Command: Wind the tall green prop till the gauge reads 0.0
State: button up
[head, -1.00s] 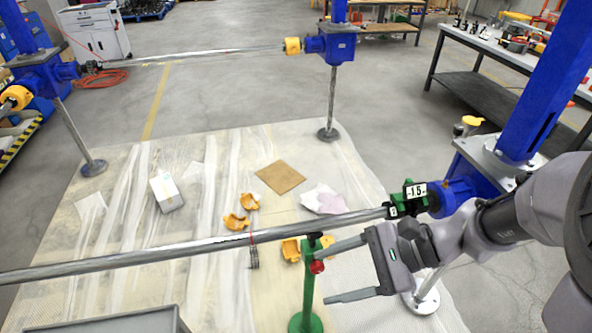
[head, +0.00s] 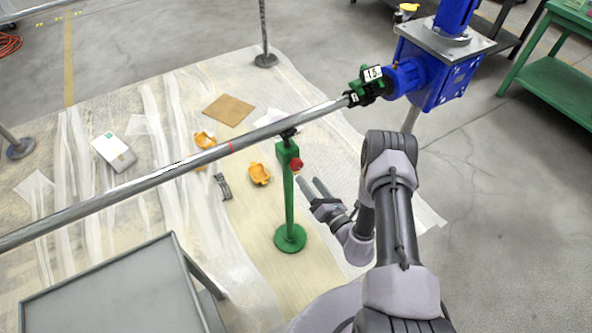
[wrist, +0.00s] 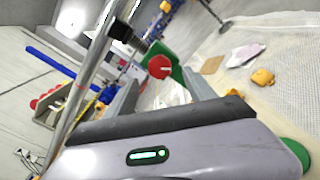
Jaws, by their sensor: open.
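The green prop (head: 289,195) stands upright on a round green base, its top under the long steel shaft (head: 170,172). A red knob (head: 297,164) sits on its upper right side. The gauge (head: 372,73) is on the green clamp near the blue gearbox; it seems to read -1.5, though the sign is hard to make out. My gripper (head: 309,183) is open and empty, just right of the prop and a little below the knob. In the wrist view the red knob (wrist: 160,67) shows ahead, between the two fingers, with the green post beside it.
The shaft runs above the gripper from lower left to the blue gearbox (head: 433,80). A grey cart (head: 110,285) stands at the lower left. Orange shells (head: 259,174) and a brown board (head: 228,110) lie on the sheeting.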

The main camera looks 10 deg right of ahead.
aim_at(298, 167)
jog(key=b+x, duration=0.2)
jog(key=x, duration=0.6)
jog(key=shift+w, duration=0.15)
jog(key=c, duration=1.4)
jog(key=shift+o, duration=0.2)
jog(key=shift+m, duration=0.3)
jog(key=shift+f+m, duration=0.1)
jog(key=shift+m, duration=2.5)
jog(key=o, duration=1.4)
jog(key=shift+c, duration=0.2)
